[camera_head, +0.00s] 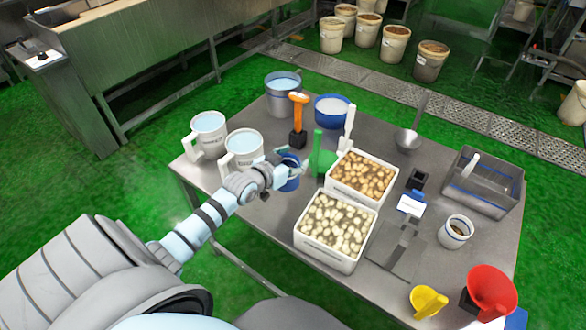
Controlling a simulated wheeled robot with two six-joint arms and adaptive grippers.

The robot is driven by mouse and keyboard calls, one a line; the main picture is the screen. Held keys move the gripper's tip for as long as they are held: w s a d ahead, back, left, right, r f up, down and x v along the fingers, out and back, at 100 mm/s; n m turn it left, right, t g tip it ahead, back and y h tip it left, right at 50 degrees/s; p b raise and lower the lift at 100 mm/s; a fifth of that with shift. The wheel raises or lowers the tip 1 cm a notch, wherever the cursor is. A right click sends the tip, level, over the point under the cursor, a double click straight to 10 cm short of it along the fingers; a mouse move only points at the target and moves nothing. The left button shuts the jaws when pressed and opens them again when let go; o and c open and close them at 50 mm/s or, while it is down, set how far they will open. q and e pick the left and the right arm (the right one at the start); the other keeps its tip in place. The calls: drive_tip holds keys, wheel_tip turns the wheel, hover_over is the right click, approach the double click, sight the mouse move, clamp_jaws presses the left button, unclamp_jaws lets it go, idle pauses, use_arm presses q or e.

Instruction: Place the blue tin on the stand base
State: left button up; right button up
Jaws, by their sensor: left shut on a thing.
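The blue tin (292,182) is a small dark-blue cup at the left-middle of the steel table. My left gripper (284,168) reaches in from the left and is shut on the tin, partly hiding it. I cannot tell whether the tin touches the table. A grey metal stand with a flat base (388,258) is right of the white tubs, well to the right of the tin; it looks like the stand base. My right gripper is not in view.
Two white jugs (243,150) stand left of the tin. An orange-handled tool (298,112) and green scoop (320,160) are close behind and beside it. White tubs of potatoes (325,258) and brown pieces (333,188) lie between tin and stand. A white cup (456,232) stands right.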

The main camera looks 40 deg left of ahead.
use_arm(q)
drive_tip(key=s+d+r+m+g+h+b, duration=0.1)
drive_tip(key=s+d+r+m+h, duration=0.15)
drive_tip(key=d+r, duration=0.35)
drive_tip(key=s+d+r+m+g+h+b, duration=0.1)
drive_tip(key=d+r+m+h, duration=0.3)
drive_tip(key=r, duration=0.4)
drive_tip(key=s+d+f+m+g+h+b, duration=0.2)
drive_tip(key=s+d+m+g+h+b, duration=0.1)
drive_tip(key=s+d, duration=0.6)
drive_tip(key=s+m+h, duration=0.1)
drive_tip(key=s, duration=0.3)
drive_tip(key=shift+f+g+h+b, duration=0.15)
drive_tip(key=shift+g+h+b, duration=0.15)
drive_tip(key=shift+h+b, duration=0.1)
drive_tip(key=shift+s+m, duration=0.1)
drive_tip(key=shift+m, duration=0.25)
